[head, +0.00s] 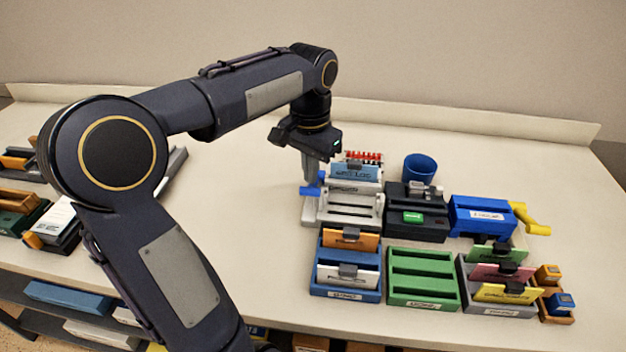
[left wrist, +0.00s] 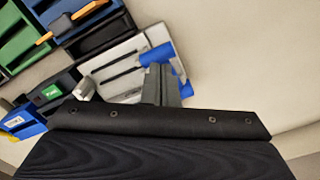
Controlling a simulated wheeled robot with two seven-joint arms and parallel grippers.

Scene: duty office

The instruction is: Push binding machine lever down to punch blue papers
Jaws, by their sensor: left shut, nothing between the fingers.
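The white binding machine (head: 350,209) stands on the counter, with blue papers (head: 358,172) upright at its back under a red comb strip. Its lever has a blue handle (head: 309,191) at the machine's left side. My left gripper (head: 311,176) is shut and empty, pointing down right at the blue handle. In the left wrist view the gripper fingers (left wrist: 160,85) overlap the blue handle (left wrist: 158,56), beside the white machine (left wrist: 113,66). I cannot tell whether they touch it. My right gripper is not in view.
A black machine with a green label (head: 415,215) and a blue machine with a yellow handle (head: 482,216) stand to the right. A blue cup (head: 420,167) is behind. Blue, green (head: 422,279) and grey trays, some holding cards, sit in front. The counter behind is clear.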

